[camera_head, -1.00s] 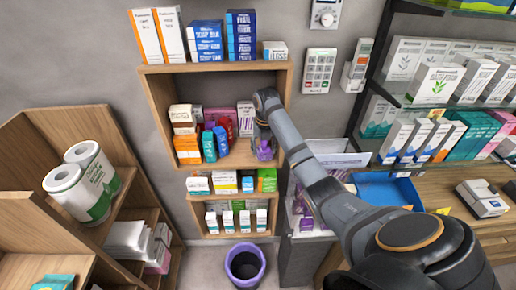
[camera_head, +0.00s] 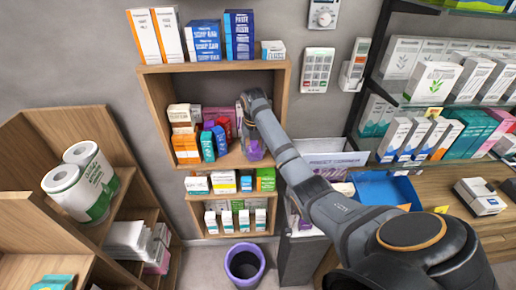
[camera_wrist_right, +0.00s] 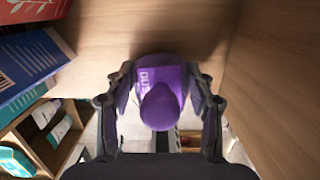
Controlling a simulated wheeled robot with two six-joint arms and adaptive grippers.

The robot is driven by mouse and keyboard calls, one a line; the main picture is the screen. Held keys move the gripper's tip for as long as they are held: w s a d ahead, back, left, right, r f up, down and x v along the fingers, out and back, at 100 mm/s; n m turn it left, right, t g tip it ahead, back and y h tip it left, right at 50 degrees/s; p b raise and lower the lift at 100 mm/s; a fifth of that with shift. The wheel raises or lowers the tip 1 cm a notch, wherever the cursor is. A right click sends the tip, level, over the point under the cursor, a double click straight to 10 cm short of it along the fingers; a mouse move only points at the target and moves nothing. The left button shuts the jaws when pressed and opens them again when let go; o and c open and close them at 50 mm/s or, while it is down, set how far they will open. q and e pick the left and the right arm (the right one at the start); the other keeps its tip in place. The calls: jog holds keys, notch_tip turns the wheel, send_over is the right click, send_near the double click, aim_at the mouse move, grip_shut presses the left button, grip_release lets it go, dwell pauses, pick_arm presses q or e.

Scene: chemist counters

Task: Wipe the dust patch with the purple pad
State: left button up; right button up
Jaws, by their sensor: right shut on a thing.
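My right gripper (camera_head: 254,149) reaches into the open wooden wall shelf, at the right end of its middle compartment. It is shut on the purple pad (camera_wrist_right: 163,105), whose rounded knob shows between the fingers in the right wrist view. The pad also shows in part below the gripper in the head view (camera_head: 252,153). It is at the wooden shelf board (camera_wrist_right: 115,30); I cannot tell whether it touches. A darker area lies on the wood above the pad in the wrist view; I cannot tell dust from shadow. My left gripper is not in view.
Coloured medicine boxes (camera_head: 208,145) stand left of my gripper in the same compartment. The shelf's right side wall (camera_head: 282,95) is close to my arm. Below are smaller boxes, and a purple-rimmed bin (camera_head: 245,264) stands on the floor.

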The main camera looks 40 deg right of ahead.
jog(key=shift+s+f, duration=0.1)
jog(key=shift+r, duration=3)
jog(key=shift+d, duration=0.1)
jog(key=shift+w, duration=0.2)
